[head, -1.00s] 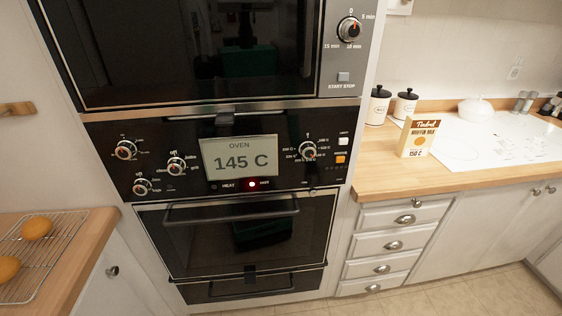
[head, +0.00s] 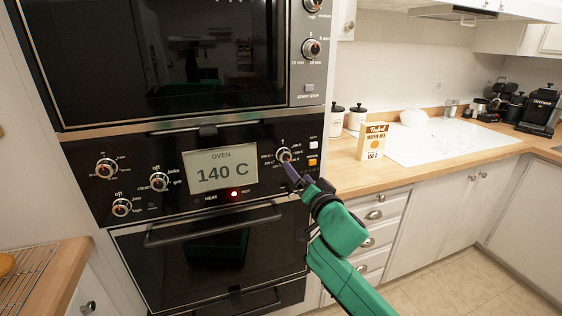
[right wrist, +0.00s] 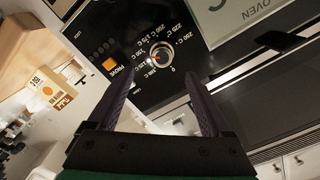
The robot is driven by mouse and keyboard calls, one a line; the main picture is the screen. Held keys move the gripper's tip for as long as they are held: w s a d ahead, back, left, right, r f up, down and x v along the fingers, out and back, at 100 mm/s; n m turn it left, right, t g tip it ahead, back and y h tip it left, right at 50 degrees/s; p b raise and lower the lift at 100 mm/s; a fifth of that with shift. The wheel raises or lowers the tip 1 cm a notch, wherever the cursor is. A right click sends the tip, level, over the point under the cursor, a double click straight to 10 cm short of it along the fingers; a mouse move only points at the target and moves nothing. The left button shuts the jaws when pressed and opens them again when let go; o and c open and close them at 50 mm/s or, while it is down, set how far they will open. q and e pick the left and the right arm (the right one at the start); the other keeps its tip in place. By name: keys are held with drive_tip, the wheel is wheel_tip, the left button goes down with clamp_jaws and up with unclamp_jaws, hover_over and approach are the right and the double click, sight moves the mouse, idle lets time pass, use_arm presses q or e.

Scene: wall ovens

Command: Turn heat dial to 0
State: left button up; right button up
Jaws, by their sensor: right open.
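The heat dial (head: 283,154) is a silver-rimmed black knob on the oven panel, right of the display. It also shows in the right wrist view (right wrist: 160,57), ringed by temperature marks and a 0. An orange mark shows on its face, but its exact setting is too small to read. My right gripper (head: 291,170), with purple fingers, is open just below and in front of the dial in the head view. In the right wrist view, its fingers (right wrist: 160,82) are spread with the dial between and beyond their tips. Contact cannot be told. My left gripper is not in view.
The display (head: 221,169) reads OVEN 140 C, with a red light (head: 234,194) below it. Several other knobs sit left of it. The oven door handle (head: 213,226) runs below the panel. A muffin mix box (head: 373,141) stands on the counter at right.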

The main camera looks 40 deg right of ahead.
sight(286, 158)
drive_tip(key=x, duration=0.5)
drive_tip(key=p+x, duration=0.1)
drive_tip(key=x, duration=0.1)
drive_tip(key=shift+w+r, duration=0.25)
drive_tip(key=shift+w, duration=0.1)
drive_tip(key=shift+w+d+f, duration=0.15)
drive_tip(key=shift+w+d, duration=0.05)
drive_tip(key=shift+w, duration=0.25)
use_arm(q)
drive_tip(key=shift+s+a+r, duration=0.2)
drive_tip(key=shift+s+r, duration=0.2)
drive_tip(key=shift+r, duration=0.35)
use_arm(e)
drive_tip(key=shift+s+a, duration=0.1)
clamp_jaws()
